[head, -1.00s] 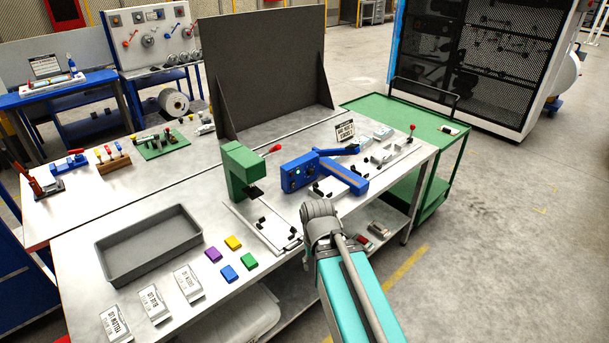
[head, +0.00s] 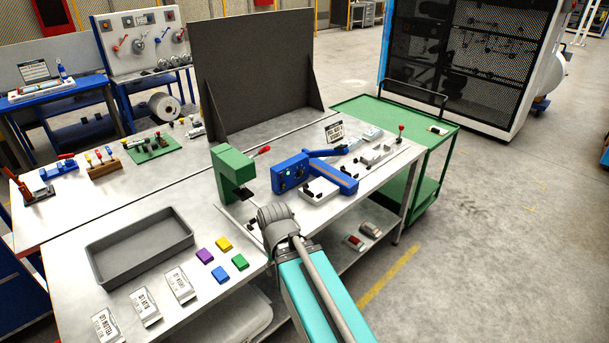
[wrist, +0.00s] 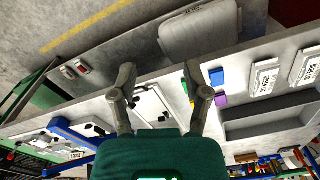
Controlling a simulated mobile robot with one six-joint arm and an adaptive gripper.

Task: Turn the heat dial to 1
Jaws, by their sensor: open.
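The blue machine (head: 290,174) stands on the near workbench, right of the green press, with its long arm reaching right. Its front face carries small dark round marks and a pale green spot. The heat dial and its numbers are too small to make out there. In the wrist view a blue bar (wrist: 72,134), likely part of this machine, shows at left, without a readable dial. My gripper (wrist: 158,78) is open and empty, its two fingers spread over the bench's front side. In the head view my arm hides the gripper, in front of the blue machine.
The green press (head: 232,168) stands left of the blue machine, close to my arm. A grey tray (head: 97,268), coloured blocks and label cards lie to the left. A dark upright panel (head: 255,70) stands behind. A green cart (head: 425,125) is at right; the floor beyond is clear.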

